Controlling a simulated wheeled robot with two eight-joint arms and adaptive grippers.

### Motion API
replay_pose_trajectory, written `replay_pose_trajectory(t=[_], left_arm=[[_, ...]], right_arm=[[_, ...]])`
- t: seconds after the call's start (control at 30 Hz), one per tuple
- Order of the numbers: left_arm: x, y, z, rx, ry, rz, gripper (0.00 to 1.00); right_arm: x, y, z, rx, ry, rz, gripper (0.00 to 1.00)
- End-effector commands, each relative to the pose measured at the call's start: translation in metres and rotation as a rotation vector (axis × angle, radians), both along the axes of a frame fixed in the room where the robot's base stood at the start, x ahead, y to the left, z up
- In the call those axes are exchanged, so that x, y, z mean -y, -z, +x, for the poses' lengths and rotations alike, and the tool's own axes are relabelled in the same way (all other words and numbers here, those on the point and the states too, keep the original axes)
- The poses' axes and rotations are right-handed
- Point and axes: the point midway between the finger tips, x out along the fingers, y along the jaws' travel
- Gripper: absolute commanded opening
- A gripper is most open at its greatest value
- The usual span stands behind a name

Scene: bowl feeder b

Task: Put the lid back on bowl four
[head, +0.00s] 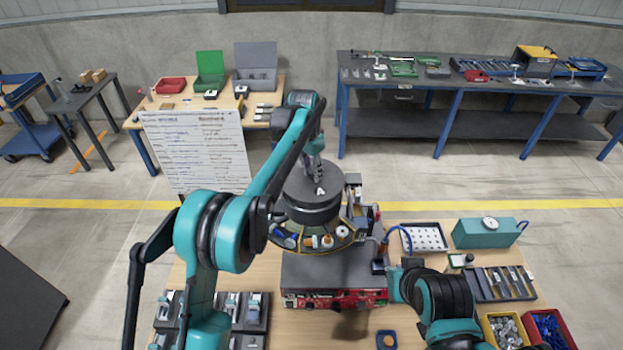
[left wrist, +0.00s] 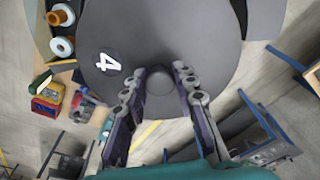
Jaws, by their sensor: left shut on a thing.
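The grey round lid (head: 303,179) carries a white mark in the head view, which reads as a 4 in the left wrist view (left wrist: 108,64). My left gripper (head: 317,172) is shut on the lid's central knob (left wrist: 160,82), one finger on each side. The lid is over the back part of the bowl feeder, whose open compartments (head: 328,241) show in front of it with white, orange and blue parts. The lid hides what lies under it, so I cannot tell whether it touches the bowl.
The feeder stands on a dark base (head: 330,272) on a wooden table. A dotted white tray (head: 424,238), a teal box (head: 486,234) and yellow (head: 503,331) and red (head: 549,328) part bins are to the right. A whiteboard (head: 197,150) stands behind at left.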

Motion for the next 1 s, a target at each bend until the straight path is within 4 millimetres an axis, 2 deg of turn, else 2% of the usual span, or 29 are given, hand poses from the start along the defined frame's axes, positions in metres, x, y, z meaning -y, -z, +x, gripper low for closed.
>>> replay_pose_trajectory(t=[0.07, 0.33, 0.73, 0.77, 0.83, 1.0], left_arm=[[-0.002, 0.004, 0.001, -0.001, 0.001, -0.001, 0.0], [-0.002, 0.039, 0.001, -0.001, 0.001, -0.001, 0.0], [-0.002, 0.046, 0.001, -0.001, 0.001, -0.001, 0.0], [-0.002, 0.047, 0.001, -0.001, 0.001, -0.001, 0.3], [-0.002, 0.045, 0.001, -0.001, 0.001, -0.001, 0.48], [-0.002, 0.045, 0.001, -0.001, 0.001, -0.001, 0.48]], right_arm=[[0.0, -0.001, 0.0, 0.0, 0.0, 0.0, 0.0], [0.0, -0.007, 0.0, 0.0, 0.0, 0.0, 0.0], [0.0, -0.003, 0.0, 0.0, 0.0, 0.0, 0.0], [0.0, -0.003, 0.0, 0.0, 0.0, 0.0, 0.0], [0.0, -0.004, 0.0, 0.0, 0.0, 0.0, 0.0], [0.0, -0.004, 0.0, 0.0, 0.0, 0.0, 0.0]])
